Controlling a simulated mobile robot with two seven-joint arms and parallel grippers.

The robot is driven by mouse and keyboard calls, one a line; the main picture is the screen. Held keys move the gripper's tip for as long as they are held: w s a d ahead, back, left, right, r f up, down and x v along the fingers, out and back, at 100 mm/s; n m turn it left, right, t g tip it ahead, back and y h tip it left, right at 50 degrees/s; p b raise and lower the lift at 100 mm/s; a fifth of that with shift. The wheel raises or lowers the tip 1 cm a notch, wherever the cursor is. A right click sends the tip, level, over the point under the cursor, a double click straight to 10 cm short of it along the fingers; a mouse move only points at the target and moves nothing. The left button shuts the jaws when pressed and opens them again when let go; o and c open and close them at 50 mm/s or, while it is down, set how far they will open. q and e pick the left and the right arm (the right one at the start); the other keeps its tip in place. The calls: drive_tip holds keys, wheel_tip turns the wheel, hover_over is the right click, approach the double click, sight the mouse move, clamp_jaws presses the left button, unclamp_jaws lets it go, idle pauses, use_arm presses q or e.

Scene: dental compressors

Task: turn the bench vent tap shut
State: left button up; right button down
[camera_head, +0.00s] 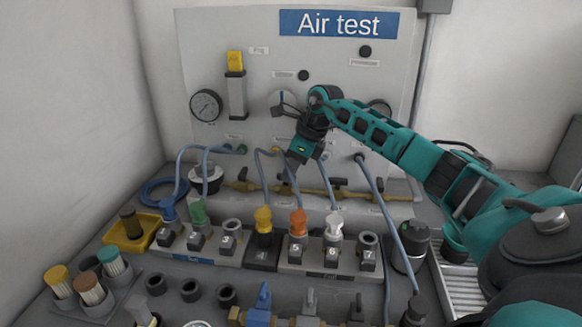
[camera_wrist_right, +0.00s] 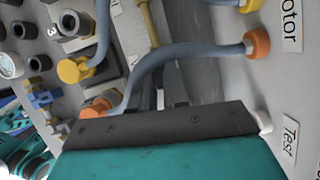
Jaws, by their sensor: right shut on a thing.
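My right gripper (camera_head: 288,174) reaches down in front of the grey test panel, at the middle of a brass pipe (camera_head: 310,190). It is shut on a small tap there, which I take to be the bench vent tap; fingers and hoses mostly hide the tap. In the right wrist view the fingers (camera_wrist_right: 168,92) point to the pipe (camera_wrist_right: 148,25), beside a blue-grey hose. Which way the tap handle lies cannot be told. Two other dark-handled taps show on the pipe, one at left (camera_head: 243,174) and one at right (camera_head: 338,182). My left gripper is not in view.
A row of numbered sockets with coloured plugs, including an orange one (camera_head: 298,222), stands in front of the pipe. Blue hoses (camera_head: 262,170) loop close around the gripper. A yellow tray (camera_head: 125,240) is at left, a dark cylinder (camera_head: 410,245) at right. Blue-handled valve (camera_head: 263,298) is in front.

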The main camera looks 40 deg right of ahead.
drive_tip(key=shift+s+r+m+h+p, duration=0.15)
drive_tip(key=shift+m+h+p, duration=0.25)
drive_tip(key=shift+m, duration=0.4)
drive_tip(key=m, duration=0.1)
drive_tip(key=m+p, duration=0.1)
drive_tip(key=shift+a+m+t+h, duration=0.2)
drive_tip(key=shift+m+t+h, duration=0.1)
drive_tip(key=shift+h, duration=0.1)
drive_tip(key=m, duration=0.1)
drive_tip(key=m+h+p, duration=0.1)
drive_tip(key=m, duration=0.2)
drive_tip(key=shift+a+m+h, duration=0.25)
drive_tip(key=shift+m+h, duration=0.05)
drive_tip(key=shift+h, duration=0.1)
drive_tip(key=m, duration=0.2)
drive_tip(key=m+h, duration=0.1)
drive_tip(key=m, duration=0.1)
drive_tip(key=shift+w+a+g+h, duration=0.2)
drive_tip(key=shift+g+h, duration=0.1)
drive_tip(key=shift+g, duration=0.1)
drive_tip(key=shift+w+a+m+g+h, duration=0.1)
drive_tip(key=shift+m+g+h, duration=0.35)
drive_tip(key=shift+m, duration=1.35)
drive_tip(key=c, duration=1.1)
unclamp_jaws()
